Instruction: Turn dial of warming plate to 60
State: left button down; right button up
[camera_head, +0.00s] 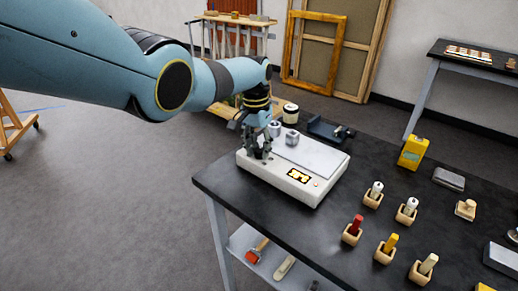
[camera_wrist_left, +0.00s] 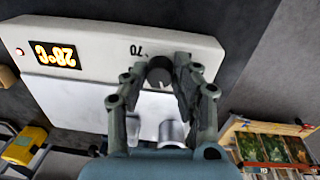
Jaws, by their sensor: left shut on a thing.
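The warming plate (camera_head: 318,190) is a white box with a grey top, standing on the black table. Its display (camera_head: 299,176) glows orange; in the left wrist view the display (camera_wrist_left: 55,55) appears upside down and seems to read 28°C. The dark round dial (camera_wrist_left: 160,70) is on the control face, with a mark that looks like 70 beside it. My left gripper (camera_head: 259,150) reaches down to the plate's left end. In the left wrist view its fingers (camera_wrist_left: 160,80) are shut on the dial, one at each side. My right gripper is not in view.
Several wooden holders with coloured handles (camera_head: 355,226) and a yellow box (camera_head: 413,152) stand to the right. A dark tray (camera_head: 325,128) lies behind the plate. The table's left edge is close.

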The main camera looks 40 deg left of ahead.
pick_arm(q)
jog(key=m+b, duration=0.1)
jog(key=m, duration=0.4)
jog(key=shift+w+m, duration=0.1)
jog(key=shift+m, duration=0.2)
jog(key=m, duration=0.4)
jog(key=shift+g+b, duration=0.3)
jog(key=m, duration=0.5)
jog(key=shift+y, duration=0.3)
jog(key=shift+w+m, duration=0.1)
jog(key=shift+m, duration=1.8)
jog(key=c, duration=1)
grip_release()
jog(key=r, duration=1.2)
jog(key=shift+w, duration=0.4)
